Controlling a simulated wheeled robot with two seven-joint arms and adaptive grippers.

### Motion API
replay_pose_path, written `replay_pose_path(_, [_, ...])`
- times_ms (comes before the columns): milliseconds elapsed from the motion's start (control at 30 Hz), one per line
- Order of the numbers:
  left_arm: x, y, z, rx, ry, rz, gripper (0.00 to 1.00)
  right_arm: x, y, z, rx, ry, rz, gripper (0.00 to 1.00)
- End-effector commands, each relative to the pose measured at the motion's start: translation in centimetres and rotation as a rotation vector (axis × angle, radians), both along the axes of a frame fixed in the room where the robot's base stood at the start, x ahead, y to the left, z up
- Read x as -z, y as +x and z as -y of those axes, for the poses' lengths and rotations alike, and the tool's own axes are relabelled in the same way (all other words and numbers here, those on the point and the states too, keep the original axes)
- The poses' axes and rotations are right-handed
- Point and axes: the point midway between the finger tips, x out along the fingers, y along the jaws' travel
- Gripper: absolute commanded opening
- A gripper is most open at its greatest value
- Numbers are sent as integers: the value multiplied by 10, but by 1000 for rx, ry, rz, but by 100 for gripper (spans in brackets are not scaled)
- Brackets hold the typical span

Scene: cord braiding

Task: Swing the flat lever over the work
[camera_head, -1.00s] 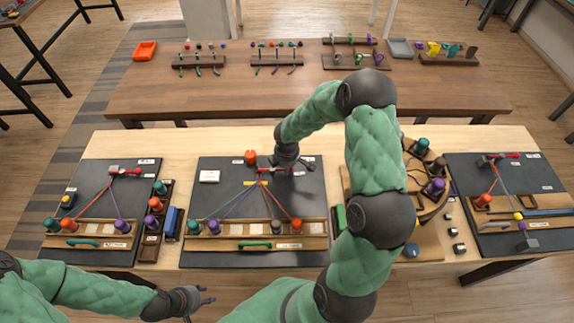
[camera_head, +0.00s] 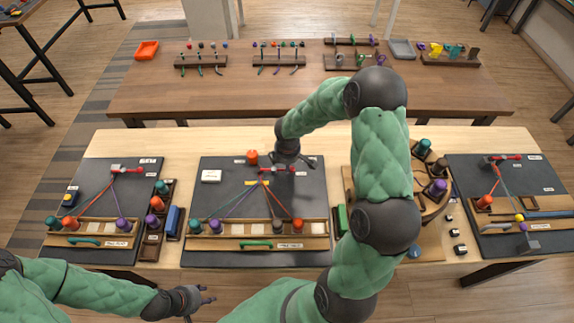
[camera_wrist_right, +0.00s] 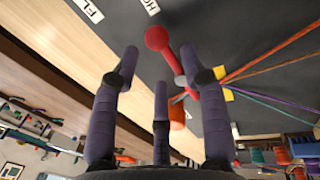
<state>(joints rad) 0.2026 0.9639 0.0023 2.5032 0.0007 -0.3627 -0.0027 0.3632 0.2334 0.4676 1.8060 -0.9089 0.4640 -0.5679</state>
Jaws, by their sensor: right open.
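The flat lever (camera_head: 277,169) is a red bar on the upper part of the middle dark board (camera_head: 215,195), with coloured cords running down from near its left end. In the right wrist view the lever (camera_wrist_right: 158,42) shows a round red knob and a grey pivot. My right gripper (camera_head: 289,159) is over the lever; the wrist view shows its three fingers (camera_wrist_right: 160,66) spread, with the knob just beyond the fingertips. Whether they touch is unclear. My left gripper (camera_head: 203,298) is open and empty in front of the table.
An orange peg (camera_head: 252,157) stands just left behind the lever. A wooden rack (camera_head: 320,243) with coloured spools lies along the board's front. Similar boards stand left (camera_head: 90,190) and right (camera_head: 535,172).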

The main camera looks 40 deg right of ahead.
Motion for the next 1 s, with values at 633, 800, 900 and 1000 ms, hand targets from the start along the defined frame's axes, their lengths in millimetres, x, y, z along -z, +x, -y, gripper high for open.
replay_pose_path(633, [0,0,0,0,0,0,40,-91,-14,-12,-2,1,2,44])
replay_pose_path(800, [0,0,0,0,0,0,40,-92,-14,-12,-2,1,2,44])
replay_pose_path(900, [0,0,0,0,0,0,40,-92,-14,-12,-2,1,2,44])
replay_pose_path(1000, [0,0,0,0,0,0,40,-92,-14,-12,-2,1,2,44])
